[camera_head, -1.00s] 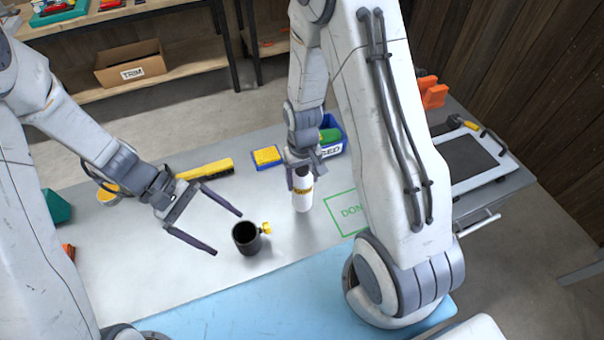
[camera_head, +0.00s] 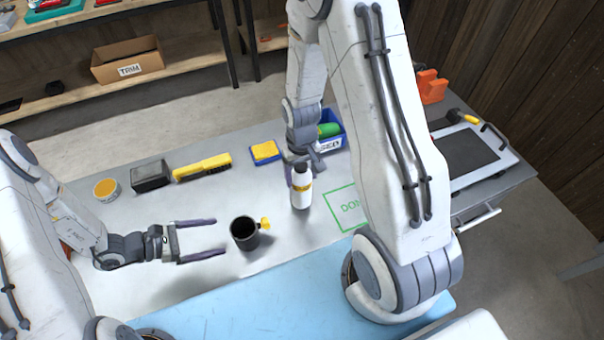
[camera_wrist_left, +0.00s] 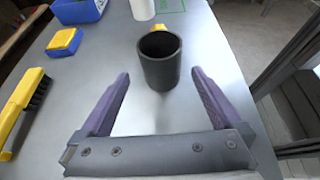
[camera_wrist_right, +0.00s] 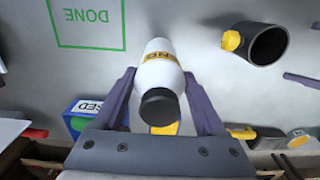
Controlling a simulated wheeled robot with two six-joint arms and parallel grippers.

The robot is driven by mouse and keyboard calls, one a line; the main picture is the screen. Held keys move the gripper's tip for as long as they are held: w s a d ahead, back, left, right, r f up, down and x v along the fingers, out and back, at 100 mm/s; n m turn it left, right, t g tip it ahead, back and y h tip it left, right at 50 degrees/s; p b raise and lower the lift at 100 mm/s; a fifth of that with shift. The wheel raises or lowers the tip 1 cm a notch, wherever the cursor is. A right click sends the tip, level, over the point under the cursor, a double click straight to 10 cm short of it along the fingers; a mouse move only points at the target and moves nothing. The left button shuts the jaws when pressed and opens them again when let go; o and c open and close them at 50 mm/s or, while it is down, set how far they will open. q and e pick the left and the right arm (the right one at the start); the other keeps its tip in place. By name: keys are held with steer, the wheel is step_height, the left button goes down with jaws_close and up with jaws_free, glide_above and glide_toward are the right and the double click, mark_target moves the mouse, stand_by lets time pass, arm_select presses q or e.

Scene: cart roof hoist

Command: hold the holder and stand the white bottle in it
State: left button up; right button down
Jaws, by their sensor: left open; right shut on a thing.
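The holder (camera_head: 243,235) is a dark open cup with a yellow knob on its right side, standing upright on the grey bench. It also shows in the left wrist view (camera_wrist_left: 160,66) and the right wrist view (camera_wrist_right: 266,45). My left gripper (camera_head: 221,237) is open, its fingers pointing at the holder from the left, with the holder just beyond the fingertips. The white bottle (camera_head: 301,196) has a dark cap and a yellow label. My right gripper (camera_wrist_right: 160,88) is shut on the bottle and holds it about upright, right of the holder. The holder looks empty.
A green DONE outline (camera_head: 346,207) lies right of the bottle. A blue bin (camera_head: 332,141), a yellow-blue sponge (camera_head: 265,151), a yellow brush (camera_head: 203,167), a dark block (camera_head: 151,176) and a yellow tin (camera_head: 107,189) line the back. The bench's front left is clear.

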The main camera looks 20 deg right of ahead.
mark_target(235, 234)
arm_select(q)
steer(key=b+x, duration=0.2)
steer(key=x, duration=0.5)
steer(key=shift+f, duration=0.1)
steer(key=shift+d+f+b, duration=0.2)
steer(key=shift+d+b, duration=0.2)
steer(key=shift+d, duration=0.3)
steer(key=shift+c, duration=0.3)
steer(key=c, duration=0.5)
steer(key=c, duration=0.4)
steer(key=shift+c, duration=0.2)
